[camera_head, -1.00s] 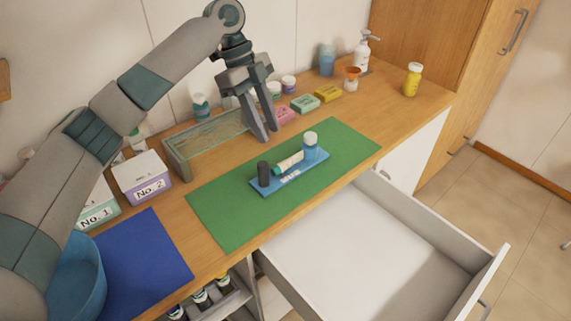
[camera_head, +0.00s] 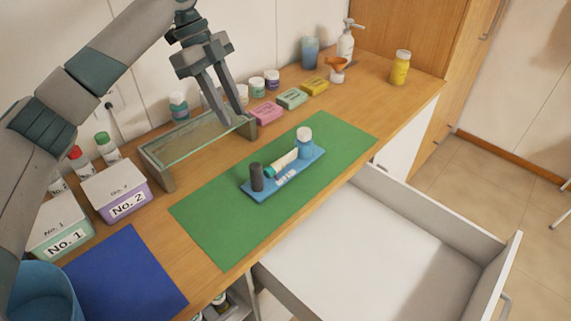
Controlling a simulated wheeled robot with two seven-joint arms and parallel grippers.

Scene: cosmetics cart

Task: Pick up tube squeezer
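A blue tray (camera_head: 276,190) lies on the green mat (camera_head: 225,225). On it stand a dark grey cylinder (camera_head: 257,177) and a blue jar with a white lid (camera_head: 305,146). A pale tube with a teal end (camera_head: 285,162) lies between them. I cannot tell for certain which item is the tube squeezer. My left gripper (camera_head: 231,116) hangs over the glass-topped rack behind the mat, apart from the tray. Its two fingers point down with a gap between them, and nothing shows in it. My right gripper is not in view.
The glass-topped rack (camera_head: 157,172) stands behind the mat. Small pink, green and yellow boxes, jars and bottles line the wall. Boxes No. 1 (camera_head: 62,240) and No. 2 (camera_head: 125,210), a blue mat (camera_head: 130,285) and a blue bowl (camera_head: 45,297) are left. An open, empty drawer (camera_head: 375,250) juts out in front.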

